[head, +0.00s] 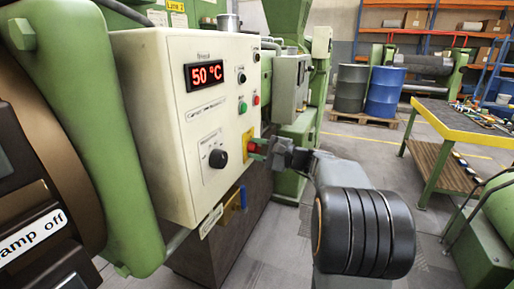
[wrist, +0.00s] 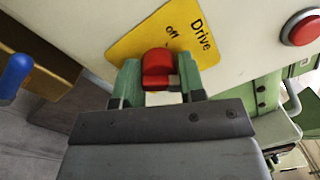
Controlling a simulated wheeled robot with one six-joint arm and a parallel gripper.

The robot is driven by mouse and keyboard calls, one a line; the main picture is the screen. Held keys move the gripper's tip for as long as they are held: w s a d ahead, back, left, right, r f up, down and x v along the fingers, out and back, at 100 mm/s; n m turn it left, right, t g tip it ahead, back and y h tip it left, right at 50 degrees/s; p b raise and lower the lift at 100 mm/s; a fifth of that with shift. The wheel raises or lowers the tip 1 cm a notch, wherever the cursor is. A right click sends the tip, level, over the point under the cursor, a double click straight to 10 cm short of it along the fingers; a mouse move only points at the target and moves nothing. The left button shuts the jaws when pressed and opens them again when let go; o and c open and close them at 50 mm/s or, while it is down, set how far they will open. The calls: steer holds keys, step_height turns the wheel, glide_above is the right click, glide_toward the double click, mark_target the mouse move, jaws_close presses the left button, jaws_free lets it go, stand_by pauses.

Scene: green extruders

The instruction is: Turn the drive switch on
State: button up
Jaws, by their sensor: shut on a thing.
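The drive switch is a red knob (wrist: 158,68) on a yellow plate lettered "Drive" and "off" (wrist: 172,35) in the wrist view. In the head view its yellow and red plate (head: 250,147) is at the lower right edge of the cream control panel (head: 190,110). My gripper (wrist: 160,82) has its green fingers on both sides of the red knob and is shut on it. In the head view my gripper (head: 262,147) reaches the panel from the right. The fingers hide part of the knob, so its exact angle is hard to tell.
A red button (wrist: 301,28) is right of the plate in the wrist view. A blue handle (wrist: 16,74) is at left.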

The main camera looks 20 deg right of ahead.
steer(key=shift+f, duration=0.25)
steer(key=o, duration=0.9)
steer(key=shift+r, duration=0.15)
steer(key=r+v, duration=0.1)
steer(key=v, duration=1.2)
steer(key=shift+s+d+f, duration=0.3)
steer(key=shift+f, duration=0.2)
